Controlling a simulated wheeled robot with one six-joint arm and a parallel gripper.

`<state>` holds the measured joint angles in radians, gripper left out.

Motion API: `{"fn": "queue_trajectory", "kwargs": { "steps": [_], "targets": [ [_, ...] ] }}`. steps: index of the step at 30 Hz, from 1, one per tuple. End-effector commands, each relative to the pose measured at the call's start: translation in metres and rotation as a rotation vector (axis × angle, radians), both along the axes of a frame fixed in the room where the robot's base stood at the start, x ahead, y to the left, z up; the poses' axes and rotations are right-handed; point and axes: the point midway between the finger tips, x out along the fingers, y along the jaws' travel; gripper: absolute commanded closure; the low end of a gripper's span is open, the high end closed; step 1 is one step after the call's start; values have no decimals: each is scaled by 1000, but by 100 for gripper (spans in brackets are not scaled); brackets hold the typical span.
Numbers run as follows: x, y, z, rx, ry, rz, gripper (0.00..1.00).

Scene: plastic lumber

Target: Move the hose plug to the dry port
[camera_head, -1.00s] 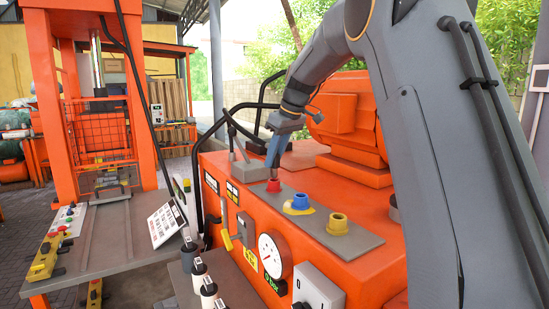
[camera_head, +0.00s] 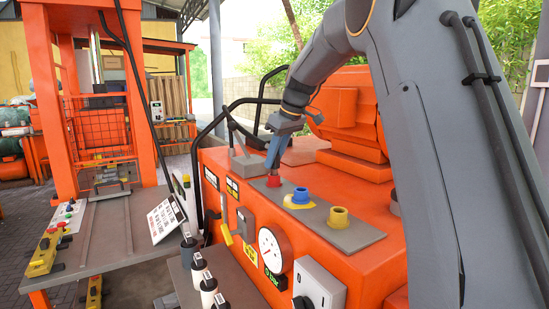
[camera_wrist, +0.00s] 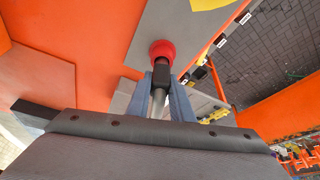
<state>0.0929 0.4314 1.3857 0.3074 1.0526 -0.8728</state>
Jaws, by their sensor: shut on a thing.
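My gripper (camera_head: 272,164) is shut on the hose plug, at the far end of the console's grey port strip. In the wrist view the plug (camera_wrist: 161,73) is a dark fitting on a pale shaft between the blue fingers (camera_wrist: 161,98). Its tip meets the red port (camera_wrist: 162,49), which also shows in the head view (camera_head: 272,181). I cannot tell whether it is seated. A blue port (camera_head: 300,195) stands on a yellow patch, and a yellow port (camera_head: 338,216) is nearer me. Both look empty. Which port is dry is not clear.
The orange console (camera_head: 365,262) carries a gauge (camera_head: 270,250) and a switch box (camera_head: 318,285) on its front. Several dark-capped bottles (camera_head: 199,269) stand in front. Black bent tubing (camera_head: 240,108) rises behind the gripper. A grey side table (camera_head: 120,235) lies left.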

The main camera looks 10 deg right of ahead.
Motion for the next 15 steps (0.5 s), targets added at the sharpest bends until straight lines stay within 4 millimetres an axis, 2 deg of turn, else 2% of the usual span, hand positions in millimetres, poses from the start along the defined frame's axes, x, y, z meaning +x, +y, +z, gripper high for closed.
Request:
{"fn": "queue_trajectory", "kwargs": {
  "steps": [15],
  "targets": [
    [0,0,-3,1,-1,0,100]
  ]
}}
